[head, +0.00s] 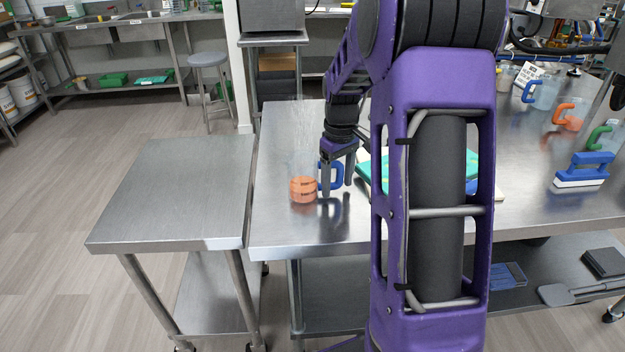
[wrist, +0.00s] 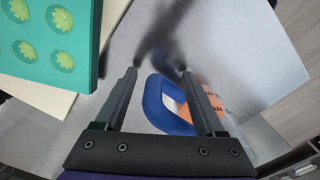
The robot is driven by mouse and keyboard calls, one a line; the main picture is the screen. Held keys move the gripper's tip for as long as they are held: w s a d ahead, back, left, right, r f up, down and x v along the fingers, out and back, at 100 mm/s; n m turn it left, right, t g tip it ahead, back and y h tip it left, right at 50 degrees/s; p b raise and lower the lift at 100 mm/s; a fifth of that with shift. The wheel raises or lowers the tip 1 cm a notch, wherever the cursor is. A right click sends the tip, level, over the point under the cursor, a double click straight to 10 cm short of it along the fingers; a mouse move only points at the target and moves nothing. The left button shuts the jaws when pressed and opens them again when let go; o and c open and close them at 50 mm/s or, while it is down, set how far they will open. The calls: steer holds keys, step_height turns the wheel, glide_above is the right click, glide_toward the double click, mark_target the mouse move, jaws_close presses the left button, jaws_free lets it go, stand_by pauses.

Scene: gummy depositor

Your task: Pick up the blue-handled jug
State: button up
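A clear jug with orange contents (head: 303,190) and a blue handle stands upright near the left end of the steel table (head: 280,225). Its handle (head: 325,172) points right, toward my gripper (head: 338,188). My gripper points down at the handle with its fingers apart and nothing clamped. In the wrist view, the blue handle (wrist: 153,103) shows between the fingers of my gripper (wrist: 158,70). The right finger hides part of the handle and of the jug's orange contents (wrist: 212,104). Whether a finger touches the handle I cannot tell.
A teal mould (wrist: 45,40) lies on a pale board (wrist: 108,60) beside the gripper. A bare steel cart (head: 180,190) stands left.

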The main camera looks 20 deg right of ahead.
jaws_close()
stand_by(1.2)
